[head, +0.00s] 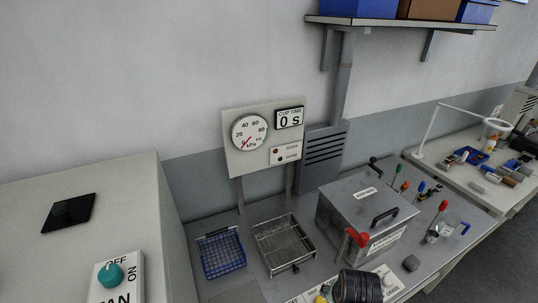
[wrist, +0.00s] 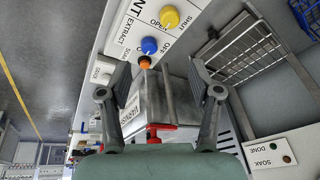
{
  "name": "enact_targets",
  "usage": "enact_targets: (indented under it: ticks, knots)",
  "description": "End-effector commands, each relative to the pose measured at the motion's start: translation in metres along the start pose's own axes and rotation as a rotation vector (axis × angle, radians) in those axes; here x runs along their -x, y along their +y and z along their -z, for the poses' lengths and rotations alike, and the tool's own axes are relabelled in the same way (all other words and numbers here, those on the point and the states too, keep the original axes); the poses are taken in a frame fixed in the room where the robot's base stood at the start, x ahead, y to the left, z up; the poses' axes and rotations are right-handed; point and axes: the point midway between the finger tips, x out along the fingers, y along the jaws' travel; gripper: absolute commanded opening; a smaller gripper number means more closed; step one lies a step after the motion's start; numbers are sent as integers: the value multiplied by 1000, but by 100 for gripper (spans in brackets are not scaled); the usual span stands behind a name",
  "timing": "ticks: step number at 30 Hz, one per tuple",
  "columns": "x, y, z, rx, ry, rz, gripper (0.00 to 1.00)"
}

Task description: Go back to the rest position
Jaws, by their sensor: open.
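My gripper (wrist: 160,78) shows in the wrist view with its two grey fingers spread wide apart and nothing held between them. Between and beyond the fingers I see a metal box (wrist: 158,102) with a red lever (wrist: 160,127), and a control panel with a blue knob (wrist: 149,46) and a yellow knob (wrist: 169,16). I cannot tell whether the fingers touch anything. In the head view a dark ribbed cylindrical part (head: 360,286) covers some of the bench front; I cannot make out the gripper's fingers there.
The lidded metal box (head: 340,205) stands on the bench, right of a wire tray (head: 283,240) and a blue basket (head: 222,253). A gauge board (head: 262,115) stands behind. Coloured-handled tools (head: 403,186) are to the right. A shelf (head: 400,22) hangs above.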

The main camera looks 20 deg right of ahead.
Motion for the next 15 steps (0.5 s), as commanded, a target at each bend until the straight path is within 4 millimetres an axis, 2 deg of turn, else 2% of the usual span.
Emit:
enact_targets:
  ticks: [1,5,9,12,15]
  knots:
    - [9,-22,-8,62,42,31,64]
    - [44,-83,-37,248,182,132,64]
    - [106,-147,-90,478,371,279,64]
    - [156,-176,-130,617,501,385,64]
    - [205,-192,-169,730,618,484,64]
